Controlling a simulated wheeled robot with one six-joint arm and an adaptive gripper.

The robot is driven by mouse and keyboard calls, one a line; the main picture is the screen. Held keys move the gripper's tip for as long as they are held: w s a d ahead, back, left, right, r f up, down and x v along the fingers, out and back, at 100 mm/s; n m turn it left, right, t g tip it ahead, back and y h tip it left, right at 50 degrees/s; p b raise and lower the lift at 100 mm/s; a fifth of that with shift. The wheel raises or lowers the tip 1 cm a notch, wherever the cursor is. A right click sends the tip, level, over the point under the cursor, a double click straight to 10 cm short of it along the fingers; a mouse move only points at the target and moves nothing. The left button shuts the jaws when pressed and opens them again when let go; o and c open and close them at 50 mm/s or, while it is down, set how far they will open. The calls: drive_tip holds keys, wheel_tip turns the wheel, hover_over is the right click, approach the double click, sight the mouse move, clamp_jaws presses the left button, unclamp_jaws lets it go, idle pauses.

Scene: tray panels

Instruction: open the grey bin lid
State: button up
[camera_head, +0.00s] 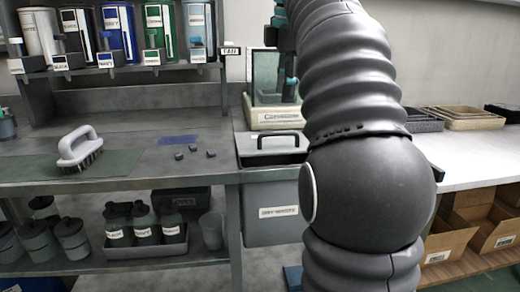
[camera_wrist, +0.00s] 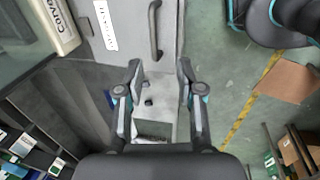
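The grey bin (camera_head: 270,212) hangs beside the bench end, with a white label on its front. Its lid (camera_head: 262,159) lies flat on top and looks closed, with a black bar handle (camera_head: 279,141). In the wrist view the light grey lid (camera_wrist: 132,50) is at the top, with the dark handle (camera_wrist: 154,30) running up the picture. My gripper (camera_wrist: 160,70) is open, its two fingers apart and no object gripped. The handle lies beyond the fingertips, near the top of that view.
A labelled glass-fronted box (camera_head: 279,118) stands behind the lid. A scrub brush (camera_head: 79,148) and several small dark blocks (camera_head: 193,148) are on the bench to the left. Trays (camera_head: 465,118) stand on the right counter, above cardboard boxes (camera_head: 450,243).

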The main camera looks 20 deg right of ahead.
drive_tip(key=s+a+f+m+t, duration=0.1)
drive_tip(key=s+a+f+m, duration=0.2)
drive_tip(key=a+f, duration=0.1)
drive_tip(key=s+a+f+m+b, duration=0.1)
drive_tip(key=s+a+f+m, duration=0.2)
drive_tip(key=f, duration=0.4)
drive_tip(key=shift+a+m+t, duration=0.4)
drive_tip(key=shift+a+m, duration=0.3)
idle(0.4)
